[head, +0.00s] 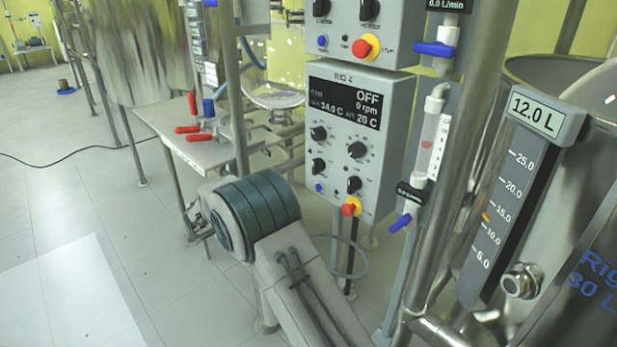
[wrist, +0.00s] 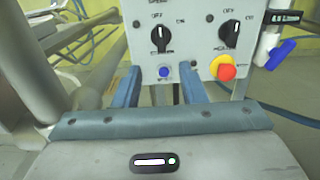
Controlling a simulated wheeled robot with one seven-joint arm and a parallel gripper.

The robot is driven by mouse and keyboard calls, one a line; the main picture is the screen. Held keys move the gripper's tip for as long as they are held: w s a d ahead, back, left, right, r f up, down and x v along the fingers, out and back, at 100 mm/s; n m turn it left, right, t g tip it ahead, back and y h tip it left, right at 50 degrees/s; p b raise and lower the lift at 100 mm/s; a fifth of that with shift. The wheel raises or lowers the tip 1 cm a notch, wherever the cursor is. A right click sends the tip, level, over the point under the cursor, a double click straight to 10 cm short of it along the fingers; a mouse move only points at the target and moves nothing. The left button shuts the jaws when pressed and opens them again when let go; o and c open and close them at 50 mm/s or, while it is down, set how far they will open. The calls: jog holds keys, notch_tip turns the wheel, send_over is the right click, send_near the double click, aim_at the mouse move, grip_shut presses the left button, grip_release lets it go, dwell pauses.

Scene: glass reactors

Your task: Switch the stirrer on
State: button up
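The control box marked RIG 4 (head: 330,150) has a display (head: 345,103) reading OFF and 0 rpm. Below it are several black knobs, including a lower left knob (head: 319,165) and a lower right knob (head: 354,184). In the wrist view, the bottom of a control box shows a left knob (wrist: 161,38) and a right knob (wrist: 230,34), both pointing up towards OFF; their name labels are too blurred to read. My gripper (wrist: 160,80) is open and empty, its two blue fingers apart just below the left knob. My gripper's fingers are hidden in the head view.
A blue button (wrist: 163,71) lies between the fingertips in view. A red and yellow stop button (wrist: 223,69) and a blue valve handle (wrist: 280,53) are to the right. Steel poles and a vessel gauge reading 12.0 L (head: 534,117) stand right of the box.

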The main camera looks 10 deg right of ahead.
aim_at(313, 167)
jog(key=b+x, duration=0.2)
jog(key=x, duration=1.1)
jog(key=shift+d, duration=0.2)
grip_shut()
